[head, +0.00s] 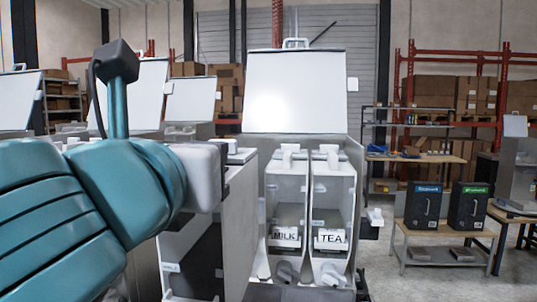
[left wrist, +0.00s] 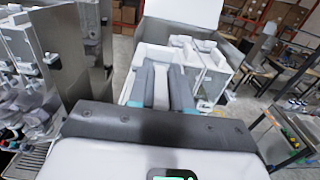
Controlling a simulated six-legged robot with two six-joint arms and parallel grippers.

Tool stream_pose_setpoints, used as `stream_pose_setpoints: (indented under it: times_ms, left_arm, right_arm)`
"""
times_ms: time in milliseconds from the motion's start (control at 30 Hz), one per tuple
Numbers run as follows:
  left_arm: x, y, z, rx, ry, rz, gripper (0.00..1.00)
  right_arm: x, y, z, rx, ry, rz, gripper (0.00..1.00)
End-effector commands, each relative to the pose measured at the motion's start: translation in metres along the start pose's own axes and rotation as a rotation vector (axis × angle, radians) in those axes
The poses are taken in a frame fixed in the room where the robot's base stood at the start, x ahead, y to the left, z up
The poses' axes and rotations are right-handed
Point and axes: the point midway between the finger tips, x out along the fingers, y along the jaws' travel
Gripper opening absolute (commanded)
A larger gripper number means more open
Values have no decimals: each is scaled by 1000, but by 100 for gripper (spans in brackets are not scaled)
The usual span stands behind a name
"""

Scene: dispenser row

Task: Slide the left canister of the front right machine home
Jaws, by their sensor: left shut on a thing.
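The front right machine has a white raised lid (head: 294,92) and a row of tall canisters. Its MILK canister (head: 288,210) and TEA canister (head: 329,210) stand side by side. The left canister (head: 238,225) is a tall grey box that reaches nearer to me than those two. Its front is partly hidden by my left arm. My left gripper (left wrist: 167,70) is shut on the left canister at its top, with a pale strip between the dark fingers in the left wrist view. In the head view my wrist hides the fingertips. My right gripper is in neither view.
More machines with raised white lids (head: 190,99) stand behind on the left. On the right, a low wooden table (head: 440,236) holds two dark boxes (head: 423,205) with blue and green labels. Shelves with cartons line the back. Open floor lies at the right.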

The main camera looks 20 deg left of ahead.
Motion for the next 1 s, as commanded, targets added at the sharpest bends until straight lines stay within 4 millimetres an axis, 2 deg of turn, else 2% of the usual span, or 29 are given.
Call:
stream_pose_setpoints:
  times_ms: [267, 1000]
  left_arm:
    - [1, 0, 1, 0, -3, 1, 0]
    - [54, 1, -1, 0, -2, 2, 0]
  right_arm:
    - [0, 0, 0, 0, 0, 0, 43]
    - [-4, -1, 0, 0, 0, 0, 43]
